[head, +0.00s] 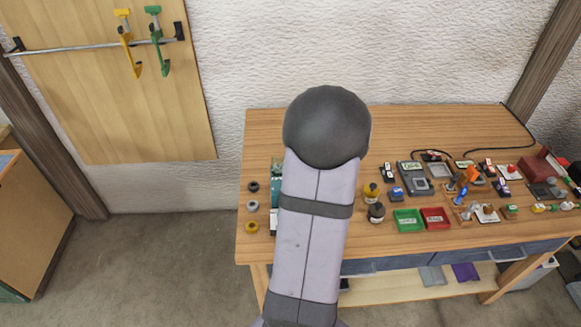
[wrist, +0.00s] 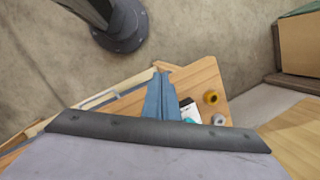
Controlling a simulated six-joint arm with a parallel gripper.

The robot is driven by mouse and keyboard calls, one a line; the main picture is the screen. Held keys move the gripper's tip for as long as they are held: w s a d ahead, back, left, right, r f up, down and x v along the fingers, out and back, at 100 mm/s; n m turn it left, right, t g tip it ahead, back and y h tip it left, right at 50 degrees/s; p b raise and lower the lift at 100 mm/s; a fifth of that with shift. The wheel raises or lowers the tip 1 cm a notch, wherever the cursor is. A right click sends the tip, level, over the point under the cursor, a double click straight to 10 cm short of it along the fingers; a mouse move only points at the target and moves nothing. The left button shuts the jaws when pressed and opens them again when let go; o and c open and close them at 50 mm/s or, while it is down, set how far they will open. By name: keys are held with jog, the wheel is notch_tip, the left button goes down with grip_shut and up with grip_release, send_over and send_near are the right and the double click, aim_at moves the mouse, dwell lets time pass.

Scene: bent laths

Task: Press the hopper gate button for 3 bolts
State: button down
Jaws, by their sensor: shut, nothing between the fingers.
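My gripper (wrist: 160,72) shows in the wrist view as two blue fingers held together, with nothing between them. In the head view it is hidden behind my own arm. A teal unit (head: 276,172) with a white part stands at the left of the workbench, mostly covered by my arm. A white piece with a teal patch (wrist: 190,112) shows just right of my fingers in the wrist view. I cannot tell whether either is the hopper. I cannot make out a gate button or any bolts. The distance from my fingers to the bench is unclear.
The workbench (head: 420,125) has a clear back strip. A yellow knob-like piece (head: 252,227), also in the wrist view (wrist: 211,97), sits near its left edge with a grey one (head: 252,205) and a dark one (head: 253,186). A green tray (head: 408,228), a red tray (head: 436,224) and several small devices crowd the right.

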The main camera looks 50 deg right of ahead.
jog(key=w+d+r+m+t+h, duration=0.1)
jog(key=w+d+r+m+t, duration=0.3)
jog(key=w+d, duration=0.4)
jog(key=w+d+r+m+t+h, duration=0.2)
jog(key=w+d+r+m+t, duration=0.2)
jog(key=w+d+r+m, duration=0.3)
jog(key=shift+w+d+r+m, duration=0.3)
jog(key=shift+w+d+m, duration=0.05)
jog(key=shift+d+m, duration=0.5)
jog(key=shift+f, duration=0.2)
notch_tip(320, 180, down, 7)
jog(key=b, duration=0.5)
jog(key=shift+f+b, duration=0.2)
jog(key=shift+b, duration=0.1)
jog(key=shift+f+b, duration=0.6)
jog(key=shift+f+b, duration=1.15)
jog(key=shift+b, duration=0.1)
dwell(1.2)
jog(key=shift+r, duration=0.15)
jog(key=shift+r+p, duration=0.9)
jog(key=shift+r, duration=0.15)
